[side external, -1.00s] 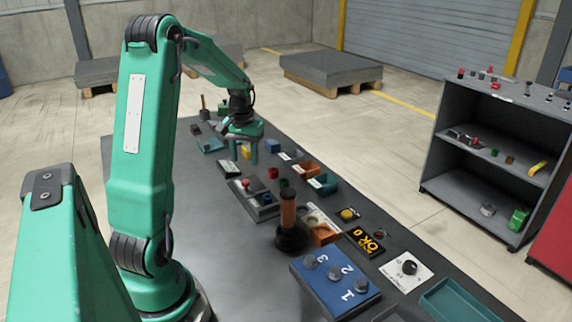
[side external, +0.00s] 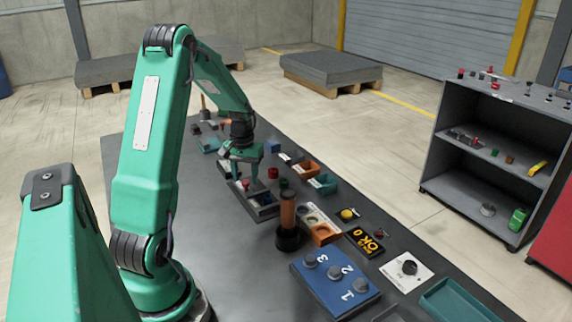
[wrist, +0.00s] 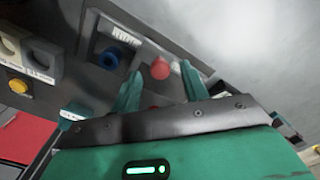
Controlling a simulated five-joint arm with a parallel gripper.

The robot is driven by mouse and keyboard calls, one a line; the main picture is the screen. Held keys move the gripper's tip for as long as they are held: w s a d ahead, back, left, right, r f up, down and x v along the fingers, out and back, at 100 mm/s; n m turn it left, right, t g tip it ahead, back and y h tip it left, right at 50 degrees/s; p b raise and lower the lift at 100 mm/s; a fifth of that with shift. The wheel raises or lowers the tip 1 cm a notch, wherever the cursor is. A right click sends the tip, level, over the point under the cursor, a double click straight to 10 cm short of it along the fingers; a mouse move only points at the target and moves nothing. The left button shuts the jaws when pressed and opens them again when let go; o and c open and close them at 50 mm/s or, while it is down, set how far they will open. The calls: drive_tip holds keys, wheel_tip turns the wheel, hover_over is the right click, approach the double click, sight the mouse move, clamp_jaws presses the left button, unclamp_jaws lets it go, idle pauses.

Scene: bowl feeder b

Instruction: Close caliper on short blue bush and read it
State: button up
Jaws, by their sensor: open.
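My gripper (side external: 246,177) is open and empty, pointing down over the dark grey block with a red knob. In the wrist view its two green fingers (wrist: 161,74) stand apart, with a round red knob (wrist: 160,68) showing between and beyond them. A blue ring with a dark centre (wrist: 108,58), which may be the short blue bush, sits on a dark grey fixture left of the fingers, apart from them. I cannot clearly make out the caliper.
A red cylinder (side external: 273,173) and a dark green one (side external: 284,183) stand right of my gripper. A tall orange-brown post (side external: 288,215) stands nearer the camera. The left bench front is clear.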

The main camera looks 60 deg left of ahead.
drive_tip(key=shift+f, duration=0.55)
drive_tip(key=c, duration=0.8)
drive_tip(key=shift+o, duration=0.2)
drive_tip(key=shift+d, duration=1.9)
drive_tip(key=shift+o, duration=0.8)
drive_tip(key=shift+d, duration=0.2)
drive_tip(key=o, duration=0.6)
drive_tip(key=shift+r, duration=0.1)
wheel_tip(320, 180, up, 8)
